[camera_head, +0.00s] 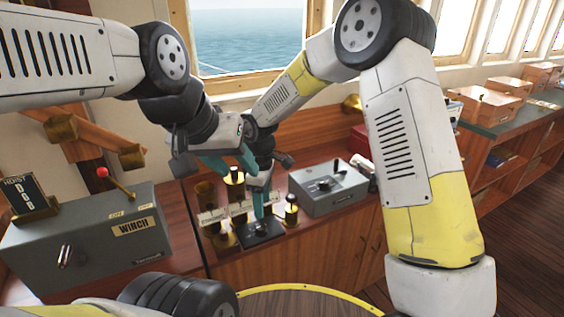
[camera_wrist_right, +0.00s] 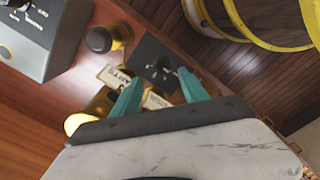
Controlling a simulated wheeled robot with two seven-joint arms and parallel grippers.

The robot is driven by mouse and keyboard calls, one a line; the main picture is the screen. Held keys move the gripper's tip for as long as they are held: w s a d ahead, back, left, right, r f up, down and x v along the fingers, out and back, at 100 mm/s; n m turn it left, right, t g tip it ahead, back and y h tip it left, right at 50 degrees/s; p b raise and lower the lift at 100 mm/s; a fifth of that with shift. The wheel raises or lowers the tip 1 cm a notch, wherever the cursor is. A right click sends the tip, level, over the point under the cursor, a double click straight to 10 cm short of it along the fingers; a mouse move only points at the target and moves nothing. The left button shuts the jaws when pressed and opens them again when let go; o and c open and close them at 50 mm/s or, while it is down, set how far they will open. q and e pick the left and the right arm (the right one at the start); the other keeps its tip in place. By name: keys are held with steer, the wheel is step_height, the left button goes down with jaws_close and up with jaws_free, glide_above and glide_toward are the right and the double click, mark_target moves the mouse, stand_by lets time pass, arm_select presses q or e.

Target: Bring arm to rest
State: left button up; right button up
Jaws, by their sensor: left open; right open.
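My left gripper (camera_head: 232,163) hangs from the arm at the left, its teal fingers spread above the brass fittings on the wooden counter. My right gripper (camera_head: 259,200) is lower and close beside it, partly hidden, with its teal fingers pointing down over the counter. In the right wrist view, the right gripper (camera_wrist_right: 160,92) is open, with nothing held between its fingers. A dark plate with a small lever (camera_wrist_right: 158,65) lies beyond the fingertips; the same plate (camera_head: 262,232) shows below the right gripper in the head view. I cannot tell whether the fingers touch anything.
A grey control box (camera_head: 328,187) is right of the grippers. Brass posts with label plates (camera_head: 222,214) stand close below them. Open floor (camera_head: 525,225) lies at right.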

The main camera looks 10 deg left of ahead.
steer(key=s+d+r+m+t+y, duration=0.15)
steer(key=d+r+m, duration=0.25)
steer(key=d+r, duration=0.5)
steer(key=s+d+r+m+t, duration=0.1)
steer(key=s+d+r+m, duration=0.25)
steer(key=d+r, duration=0.55)
steer(key=s+d+r+m+t, duration=0.1)
steer(key=s+d+r+m, duration=0.1)
steer(key=s+d+m, duration=0.2)
steer(key=s+d+r+m+t, duration=0.2)
steer(key=s+d+r+m, duration=0.1)
steer(key=s, duration=0.6)
steer(key=d+m, duration=0.1)
steer(key=d, duration=0.1)
steer(key=shift+d+r+m+y, duration=0.3)
steer(key=shift+d+m+y, duration=0.05)
